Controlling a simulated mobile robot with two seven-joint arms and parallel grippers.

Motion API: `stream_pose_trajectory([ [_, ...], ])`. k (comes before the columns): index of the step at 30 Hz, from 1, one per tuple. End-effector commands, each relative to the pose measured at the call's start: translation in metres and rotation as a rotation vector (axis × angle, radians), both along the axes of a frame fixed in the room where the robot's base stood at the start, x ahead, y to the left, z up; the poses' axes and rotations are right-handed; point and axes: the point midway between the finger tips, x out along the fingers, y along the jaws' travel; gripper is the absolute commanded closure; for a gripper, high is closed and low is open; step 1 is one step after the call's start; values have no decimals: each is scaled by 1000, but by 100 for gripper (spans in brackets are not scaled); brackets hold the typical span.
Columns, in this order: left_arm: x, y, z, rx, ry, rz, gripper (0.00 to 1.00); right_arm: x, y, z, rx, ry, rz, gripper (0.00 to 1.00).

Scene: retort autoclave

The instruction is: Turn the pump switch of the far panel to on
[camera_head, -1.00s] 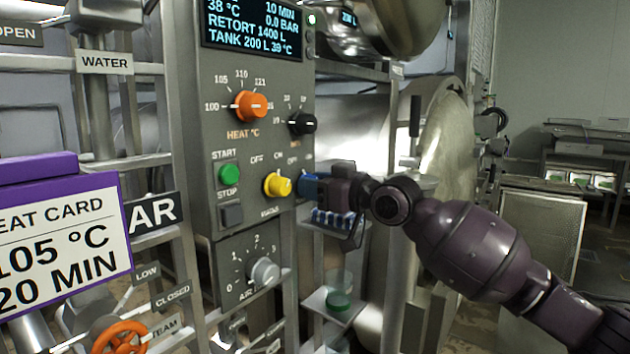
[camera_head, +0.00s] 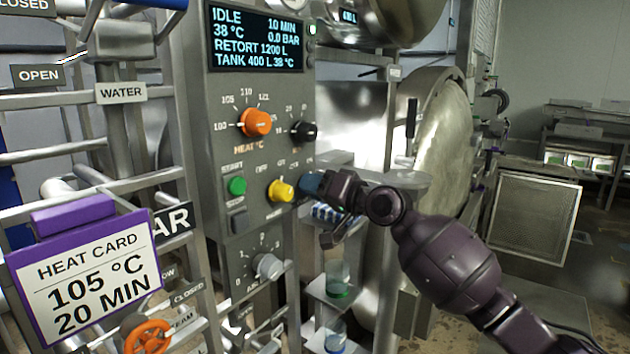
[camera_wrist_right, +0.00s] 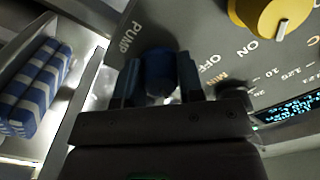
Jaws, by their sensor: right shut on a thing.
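The grey control panel (camera_head: 236,205) stands left of centre in the head view, with a lit display at its top. My right gripper (camera_head: 318,186) is at the panel's right edge, just right of the yellow knob (camera_head: 281,191). In the right wrist view my right gripper (camera_wrist_right: 160,85) is shut on a dark blue knob (camera_wrist_right: 158,68), the pump switch beside the printed word PUMP. An OFF label shows near it. The knob's pointer is hidden, so I cannot tell its setting. The yellow knob also shows in the wrist view (camera_wrist_right: 272,18). My left gripper is not in view.
An orange heat knob (camera_head: 256,122), black knob (camera_head: 304,131), green start button (camera_head: 237,186) and grey air knob (camera_head: 267,266) share the panel. A blue-striped cloth (camera_wrist_right: 38,88) lies on a shelf beside it. A purple-framed heat card (camera_head: 88,270) hangs at left.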

Motion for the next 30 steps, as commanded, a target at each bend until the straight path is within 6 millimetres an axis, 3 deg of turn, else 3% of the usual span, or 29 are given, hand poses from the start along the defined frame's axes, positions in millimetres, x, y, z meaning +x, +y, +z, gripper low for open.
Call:
stream_pose_trajectory([
  [20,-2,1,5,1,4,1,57,0,0,-1,39,56,0,89],
  [21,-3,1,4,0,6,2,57,0,0,-1,39,56,0,62],
  [24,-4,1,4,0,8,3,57,0,0,-1,38,55,0,47],
  [26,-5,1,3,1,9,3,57,0,0,-1,39,54,0,40],
  [30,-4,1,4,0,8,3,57,0,0,0,39,53,0,40],
])
